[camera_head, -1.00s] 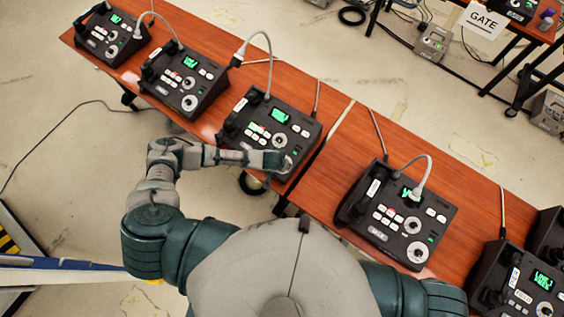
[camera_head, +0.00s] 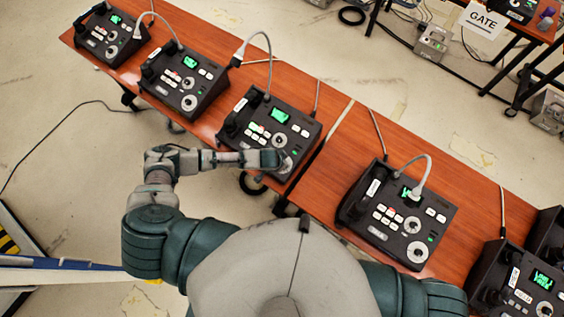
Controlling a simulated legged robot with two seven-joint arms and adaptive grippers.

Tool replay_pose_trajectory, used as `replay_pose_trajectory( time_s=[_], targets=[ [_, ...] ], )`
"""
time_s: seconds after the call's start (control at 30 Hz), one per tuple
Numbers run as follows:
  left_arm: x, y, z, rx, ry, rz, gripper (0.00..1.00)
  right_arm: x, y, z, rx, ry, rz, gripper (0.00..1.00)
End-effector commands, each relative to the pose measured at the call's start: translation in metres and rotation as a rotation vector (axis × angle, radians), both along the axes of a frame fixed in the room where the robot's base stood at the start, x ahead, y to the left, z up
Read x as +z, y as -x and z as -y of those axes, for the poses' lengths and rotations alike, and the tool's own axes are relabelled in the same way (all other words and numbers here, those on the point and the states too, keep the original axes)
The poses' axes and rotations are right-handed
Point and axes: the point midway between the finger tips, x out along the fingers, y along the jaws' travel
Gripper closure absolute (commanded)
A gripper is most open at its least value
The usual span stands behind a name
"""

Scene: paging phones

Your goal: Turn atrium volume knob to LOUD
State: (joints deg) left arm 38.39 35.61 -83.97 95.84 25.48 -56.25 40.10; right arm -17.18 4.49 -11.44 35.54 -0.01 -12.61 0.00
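A black paging phone (camera_head: 268,118) with a green screen stands on the wooden table in front of me. It has a silver dial (camera_head: 279,139) in its middle and a second round knob (camera_head: 287,165) at its lower right. My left gripper (camera_head: 277,159) is at that lower knob, covering part of it. I cannot tell whether the fingers touch the knob or how far they are closed. The knob's setting and the phone's label are too small to read. My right gripper is not in view; only its shoulder shows at the bottom right.
Two similar phones (camera_head: 184,80) (camera_head: 112,37) stand to the left on the table (camera_head: 316,190). Another phone (camera_head: 398,213) stands to the right, with more at the right edge. Cables rise from several.

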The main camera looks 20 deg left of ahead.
Motion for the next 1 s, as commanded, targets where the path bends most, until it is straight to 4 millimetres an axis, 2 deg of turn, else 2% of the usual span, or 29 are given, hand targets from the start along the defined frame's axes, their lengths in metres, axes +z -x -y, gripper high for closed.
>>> replay_pose_trajectory(
  time_s=[0.7,1.0],
  targets=[
    [-0.0001,-0.0007,-0.0016,-0.651,-0.164,0.059,1.00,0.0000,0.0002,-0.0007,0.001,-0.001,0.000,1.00],
    [0.0000,-0.0009,-0.0017,-0.869,-0.218,0.079,1.00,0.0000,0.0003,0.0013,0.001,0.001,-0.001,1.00]
  ],
)
